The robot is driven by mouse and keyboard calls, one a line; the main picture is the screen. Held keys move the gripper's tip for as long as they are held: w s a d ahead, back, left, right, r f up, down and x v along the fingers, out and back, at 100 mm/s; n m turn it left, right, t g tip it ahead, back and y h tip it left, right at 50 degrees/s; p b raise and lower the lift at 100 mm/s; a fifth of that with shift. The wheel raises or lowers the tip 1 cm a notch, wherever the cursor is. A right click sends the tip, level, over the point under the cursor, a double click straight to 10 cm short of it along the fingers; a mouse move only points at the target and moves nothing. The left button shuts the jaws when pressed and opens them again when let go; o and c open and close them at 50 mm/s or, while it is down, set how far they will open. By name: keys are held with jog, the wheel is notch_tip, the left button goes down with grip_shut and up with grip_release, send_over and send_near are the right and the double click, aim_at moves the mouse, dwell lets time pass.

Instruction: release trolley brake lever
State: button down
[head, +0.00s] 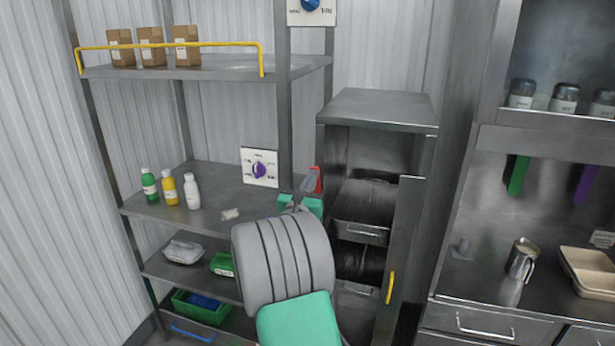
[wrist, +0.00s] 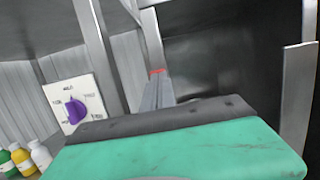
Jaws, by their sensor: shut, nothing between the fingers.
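A grey bar with a red end (head: 318,180), which looks like the brake lever, stands beside the shelf post at the left front of the steel cabinet. In the wrist view the bar (wrist: 158,95) rises just beyond my gripper, with its red end on top. My gripper (head: 301,204), with green fingers, is shut and empty just below and in front of the bar. Whether it touches the bar I cannot tell. My gripper fills the lower part of the wrist view (wrist: 170,135). The lever's base is hidden behind my gripper and arm. Which unit is the trolley is unclear.
A steel cabinet (head: 380,107) holding trays stands right of my gripper, its door open with a yellow handle (head: 390,287). Left is a shelf rack (head: 140,205) with bottles, bins and a purple dial (head: 259,170). A counter (head: 470,285) is at the right.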

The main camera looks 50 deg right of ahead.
jog(key=s+a+r+b, duration=0.2)
jog(key=s+a+r, duration=0.2)
jog(key=a+r, duration=0.3)
jog(key=shift+s+a, duration=0.15)
jog(key=shift+a, duration=0.45)
